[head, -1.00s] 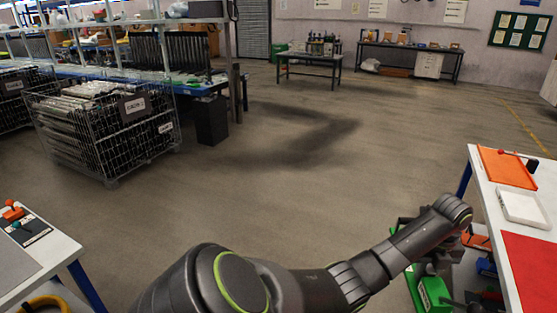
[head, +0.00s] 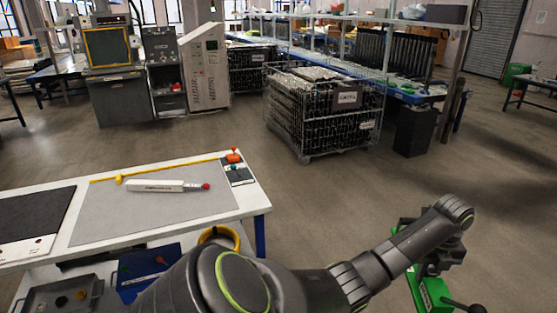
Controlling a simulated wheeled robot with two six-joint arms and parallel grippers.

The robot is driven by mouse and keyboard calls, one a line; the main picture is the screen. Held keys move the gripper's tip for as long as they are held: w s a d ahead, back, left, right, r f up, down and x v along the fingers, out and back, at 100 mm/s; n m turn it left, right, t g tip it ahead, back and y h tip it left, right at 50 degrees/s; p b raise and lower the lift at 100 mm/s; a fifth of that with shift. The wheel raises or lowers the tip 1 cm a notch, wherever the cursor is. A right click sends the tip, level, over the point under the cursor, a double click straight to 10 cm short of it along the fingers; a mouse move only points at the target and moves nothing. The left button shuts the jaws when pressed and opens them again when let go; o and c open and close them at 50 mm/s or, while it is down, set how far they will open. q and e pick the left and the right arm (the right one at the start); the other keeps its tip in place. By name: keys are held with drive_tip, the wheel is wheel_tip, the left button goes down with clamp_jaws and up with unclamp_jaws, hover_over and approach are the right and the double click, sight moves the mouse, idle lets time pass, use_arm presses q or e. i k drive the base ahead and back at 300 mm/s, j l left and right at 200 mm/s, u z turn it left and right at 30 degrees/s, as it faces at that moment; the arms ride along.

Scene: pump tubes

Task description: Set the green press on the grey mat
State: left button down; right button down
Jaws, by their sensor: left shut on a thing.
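My left gripper (head: 432,262) is at the right of the head view, out over the floor. It is shut on the green press (head: 430,293), which has a black lever with a dark knob at its lower right. The gripper and wrist hide part of the press. The grey mat (head: 110,215) lies on the white table at the left, well apart from the press. A long pale tool with a red tip (head: 155,186) lies on the mat's far half. My right gripper is not in view.
A wire cage (head: 325,118) stands beyond. Floor between is clear.

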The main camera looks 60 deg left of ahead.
sight(155, 207)
drive_tip(key=u, duration=2.8)
drive_tip(key=i+l+u, duration=0.55)
drive_tip(key=u, duration=0.15)
drive_tip(key=i+l, duration=0.7)
drive_tip(key=l, duration=0.25)
drive_tip(key=i+l, duration=0.35)
drive_tip(key=l, duration=0.1)
